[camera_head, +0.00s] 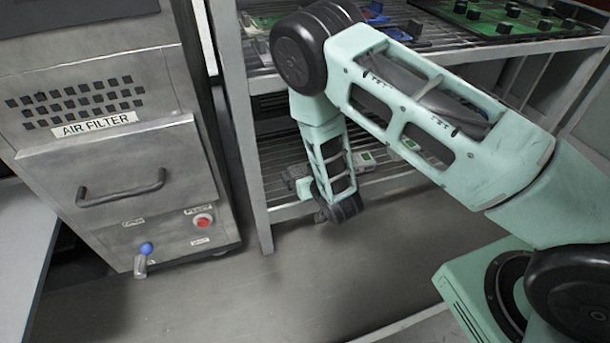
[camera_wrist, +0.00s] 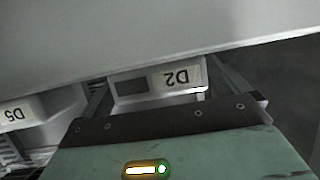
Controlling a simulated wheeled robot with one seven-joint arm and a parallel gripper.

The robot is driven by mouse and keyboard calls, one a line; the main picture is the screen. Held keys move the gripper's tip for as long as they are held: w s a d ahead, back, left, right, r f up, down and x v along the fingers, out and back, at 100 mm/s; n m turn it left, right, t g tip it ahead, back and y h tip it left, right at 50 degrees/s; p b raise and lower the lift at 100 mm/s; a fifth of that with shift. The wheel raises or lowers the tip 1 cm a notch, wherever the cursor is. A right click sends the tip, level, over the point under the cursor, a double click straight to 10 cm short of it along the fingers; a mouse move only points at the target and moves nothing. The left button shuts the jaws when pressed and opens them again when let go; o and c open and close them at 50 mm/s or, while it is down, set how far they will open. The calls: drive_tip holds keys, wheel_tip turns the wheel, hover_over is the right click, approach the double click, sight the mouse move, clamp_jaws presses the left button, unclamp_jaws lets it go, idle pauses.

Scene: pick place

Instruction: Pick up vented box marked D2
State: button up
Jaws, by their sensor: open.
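The box marked D2 (camera_wrist: 158,82) is in the upper middle of the wrist view, with a pale front, a dark rectangular panel and its label upside down. My gripper (camera_wrist: 163,86) is open, with one finger to the left of this box and one to the right. I cannot tell whether either finger touches it. The far part of the box is hidden under a pale edge across the top.
Another box marked D5 (camera_wrist: 16,114) stands to the left in the wrist view. In the head view, a metal rack (camera_head: 236,95) holds green boards (camera_head: 500,22) on its upper shelf and small devices (camera_head: 364,158) below. An air filter cabinet (camera_head: 125,165) stands left. The floor (camera_head: 250,300) in front is clear.

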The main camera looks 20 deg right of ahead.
drive_tip(key=c, duration=1)
drive_tip(key=shift+o, duration=0.2)
drive_tip(key=shift+r, duration=0.1)
